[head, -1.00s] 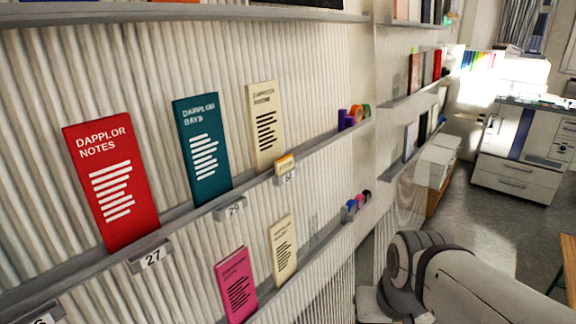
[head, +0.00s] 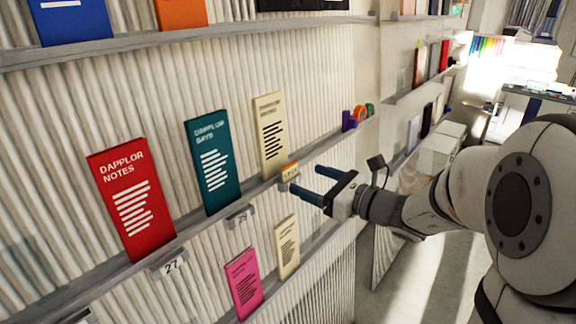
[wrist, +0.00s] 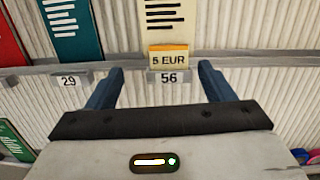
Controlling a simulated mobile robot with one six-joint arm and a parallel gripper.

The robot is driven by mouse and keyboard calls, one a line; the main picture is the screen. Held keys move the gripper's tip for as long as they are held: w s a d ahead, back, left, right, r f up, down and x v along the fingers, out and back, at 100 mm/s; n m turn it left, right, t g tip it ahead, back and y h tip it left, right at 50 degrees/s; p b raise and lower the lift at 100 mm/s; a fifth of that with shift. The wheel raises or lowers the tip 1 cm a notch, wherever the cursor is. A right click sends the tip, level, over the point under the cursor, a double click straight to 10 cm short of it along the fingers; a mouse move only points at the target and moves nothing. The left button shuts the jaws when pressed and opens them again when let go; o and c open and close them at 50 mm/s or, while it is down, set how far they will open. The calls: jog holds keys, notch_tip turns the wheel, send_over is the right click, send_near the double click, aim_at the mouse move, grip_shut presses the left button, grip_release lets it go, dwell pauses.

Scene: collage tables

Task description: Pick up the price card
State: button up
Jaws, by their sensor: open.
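The price card (wrist: 168,58) is a small cream card with an orange top edge, reading "5 EUR". It stands on the shelf edge just above the "56" label (wrist: 169,77). In the head view the price card (head: 289,171) sits below the cream booklet (head: 270,135). My gripper (head: 306,182) is open and empty, with its two blue fingers pointing at the shelf close to the card. In the wrist view the card shows between and beyond the fingertips (wrist: 160,68), apart from both.
A teal booklet (head: 214,165) and a red booklet (head: 133,200) stand to the left on the same shelf (head: 195,232). Coloured tape rolls (head: 357,115) lie further right. Pink (head: 243,283) and cream (head: 287,246) booklets stand on the shelf below.

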aim_at(290, 166)
jog(key=shift+m+t, duration=0.3)
jog(key=shift+m, duration=0.1)
jog(key=p+x, duration=0.1)
jog(key=x, duration=0.1)
jog(key=p+x, duration=0.1)
jog(key=x, duration=0.2)
jog(key=w+p+x, duration=0.1)
jog(key=x, duration=0.2)
jog(key=shift+s+d+r, duration=0.1)
jog(key=shift+d+r, duration=0.2)
jog(key=shift+d, duration=0.05)
jog(key=shift+c, duration=0.4)
jog(key=c, duration=0.9)
